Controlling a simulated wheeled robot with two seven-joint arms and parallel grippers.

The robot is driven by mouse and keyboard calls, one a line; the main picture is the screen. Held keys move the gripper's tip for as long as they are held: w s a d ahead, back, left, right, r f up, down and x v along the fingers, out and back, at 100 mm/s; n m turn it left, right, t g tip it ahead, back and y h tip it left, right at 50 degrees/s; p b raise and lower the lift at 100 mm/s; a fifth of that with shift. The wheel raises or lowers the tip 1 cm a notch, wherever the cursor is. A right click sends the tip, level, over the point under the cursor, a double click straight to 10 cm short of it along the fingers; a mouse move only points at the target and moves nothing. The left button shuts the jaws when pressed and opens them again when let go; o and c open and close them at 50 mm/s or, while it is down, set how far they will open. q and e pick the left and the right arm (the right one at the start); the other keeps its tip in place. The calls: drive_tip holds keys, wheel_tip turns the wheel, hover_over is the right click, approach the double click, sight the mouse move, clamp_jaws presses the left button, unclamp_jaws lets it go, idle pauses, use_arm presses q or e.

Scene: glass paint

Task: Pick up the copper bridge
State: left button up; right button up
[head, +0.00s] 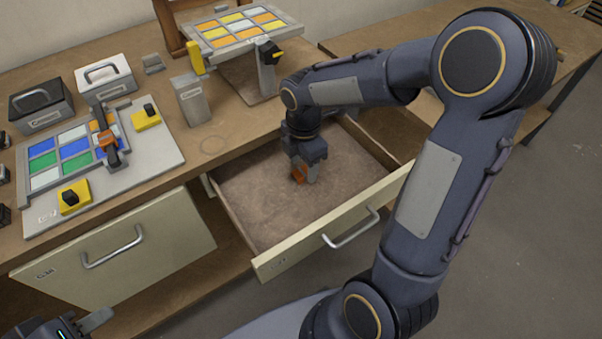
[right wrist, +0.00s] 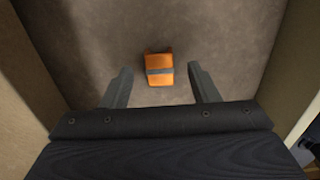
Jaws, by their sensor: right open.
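The copper bridge (right wrist: 160,62) is a small orange block with a grey band across its middle. It lies on the floor of the open drawer (head: 252,205). In the head view the bridge (head: 298,174) is partly hidden by my right gripper (head: 304,177), which reaches down into the drawer. In the right wrist view my right gripper (right wrist: 160,80) is open, with one finger on each side of the bridge's line and gaps on both sides. The bridge shows just ahead, between the fingertips. My left gripper (head: 88,325) is only partly visible at the bottom left corner.
The drawer walls (right wrist: 35,85) stand on both sides of my right gripper. A panel with coloured glass tiles (head: 62,160) and yellow blocks lies on the bench at left. A raised tile rack (head: 240,28) stands behind the drawer. A closed drawer (head: 120,250) is at left.

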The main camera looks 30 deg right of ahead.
drive_tip(key=shift+f, duration=0.9)
drive_tip(key=shift+c, duration=0.3)
drive_tip(key=c, duration=1)
drive_tip(key=shift+r, duration=0.1)
drive_tip(key=shift+r, duration=0.45)
wheel_tip(320, 180, up, 2)
drive_tip(key=shift+w+r, duration=0.1)
drive_tip(key=shift+r, duration=0.15)
drive_tip(key=s+a+r+p, duration=0.1)
drive_tip(key=s+a+r, duration=0.8)
drive_tip(key=s, duration=0.1)
drive_tip(key=shift+s+r, duration=0.25)
drive_tip(key=shift+s, duration=0.15)
